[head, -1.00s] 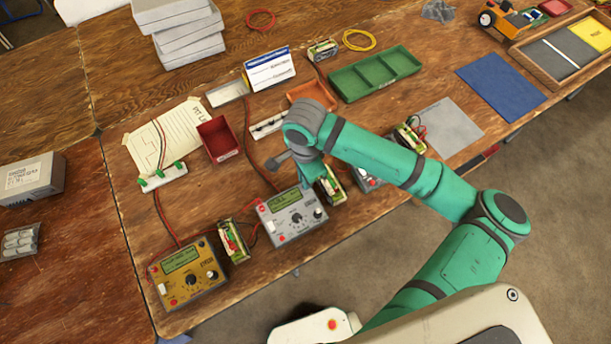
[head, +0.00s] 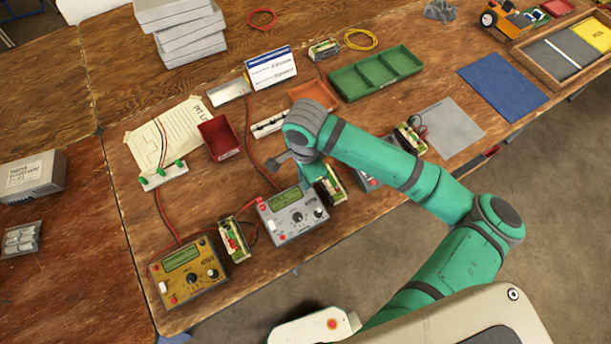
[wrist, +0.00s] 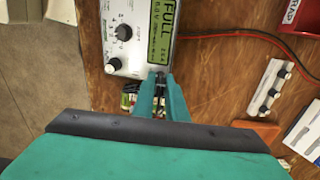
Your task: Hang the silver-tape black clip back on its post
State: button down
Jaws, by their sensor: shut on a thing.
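My gripper (wrist: 160,95) points down beside the silver charger (wrist: 130,35), over a battery pack (wrist: 130,98) in the wrist view. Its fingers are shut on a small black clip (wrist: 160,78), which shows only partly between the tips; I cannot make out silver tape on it.
A gold charger (head: 187,270) and another battery pack (head: 232,240) stand at the left front. A strip with green clips (head: 163,177), a red bin (head: 219,137) and an orange tray (head: 311,95) are farther back. A red wire (wrist: 235,36) runs from the silver charger.

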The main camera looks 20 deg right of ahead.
jog(key=shift+w+d+f, duration=0.1)
dwell(0.7)
jog(key=c, duration=1.7)
grip_release()
jog(key=shift+o, duration=1.1)
jog(key=shift+r, duration=3.75)
